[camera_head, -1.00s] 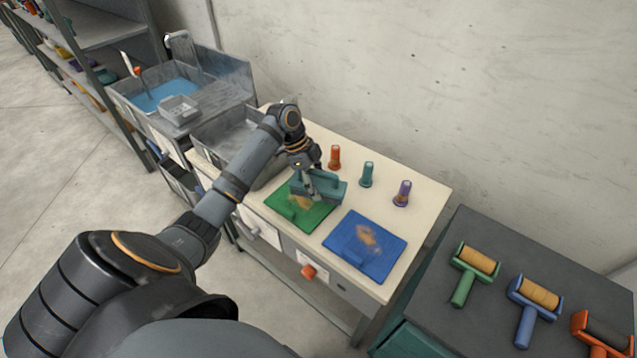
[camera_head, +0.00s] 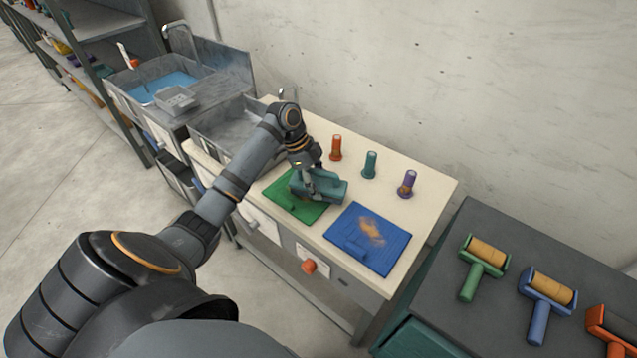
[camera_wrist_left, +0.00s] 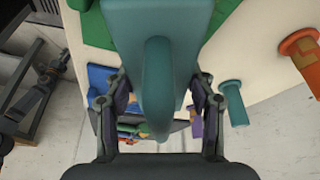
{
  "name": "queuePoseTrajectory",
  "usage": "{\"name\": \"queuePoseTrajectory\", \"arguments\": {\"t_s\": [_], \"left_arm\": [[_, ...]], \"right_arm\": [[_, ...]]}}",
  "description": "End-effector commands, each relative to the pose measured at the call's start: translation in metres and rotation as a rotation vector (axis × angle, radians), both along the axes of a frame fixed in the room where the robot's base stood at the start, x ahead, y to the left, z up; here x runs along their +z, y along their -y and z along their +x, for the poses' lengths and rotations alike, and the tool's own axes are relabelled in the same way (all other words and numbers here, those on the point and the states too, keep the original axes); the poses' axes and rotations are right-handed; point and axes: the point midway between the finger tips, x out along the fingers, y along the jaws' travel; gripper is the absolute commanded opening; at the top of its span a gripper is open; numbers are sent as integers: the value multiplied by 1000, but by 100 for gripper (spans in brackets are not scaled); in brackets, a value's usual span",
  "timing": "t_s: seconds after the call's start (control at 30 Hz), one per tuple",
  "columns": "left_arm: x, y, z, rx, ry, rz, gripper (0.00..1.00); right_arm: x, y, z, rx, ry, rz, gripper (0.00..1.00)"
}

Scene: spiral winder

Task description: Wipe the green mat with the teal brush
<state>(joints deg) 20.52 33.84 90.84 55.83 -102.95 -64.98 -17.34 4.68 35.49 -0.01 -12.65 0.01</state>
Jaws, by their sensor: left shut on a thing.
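The teal brush (camera_head: 325,188) is held in my left gripper (camera_head: 309,188), which is shut on it. The brush is over the upper right part of the green mat (camera_head: 287,204) on the cream table, low and seemingly at its surface; I cannot tell whether it touches. No brown stain shows on the visible part of the mat; the part under the brush is hidden. In the left wrist view the teal brush (camera_wrist_left: 158,75) fills the middle between the fingers, with a bit of green mat (camera_wrist_left: 220,14) beyond. My right gripper is not in view.
A blue mat (camera_head: 350,247) with a brown stain lies to the right. An orange bottle (camera_head: 336,148), a teal bottle (camera_head: 370,164) and a purple bottle (camera_head: 407,183) stand behind. Rollers lie on the dark cabinet (camera_head: 437,300) at right. A sink (camera_head: 160,85) stands at left.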

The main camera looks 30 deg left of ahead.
Motion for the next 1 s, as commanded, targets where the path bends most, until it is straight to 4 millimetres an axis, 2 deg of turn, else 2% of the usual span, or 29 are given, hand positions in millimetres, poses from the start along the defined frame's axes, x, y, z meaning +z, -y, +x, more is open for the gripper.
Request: {"name": "queuePoseTrajectory", "arguments": {"t_s": [1.0], "left_arm": [[-20,0,0,0,0,-1,19]], "right_arm": [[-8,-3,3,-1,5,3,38]]}}
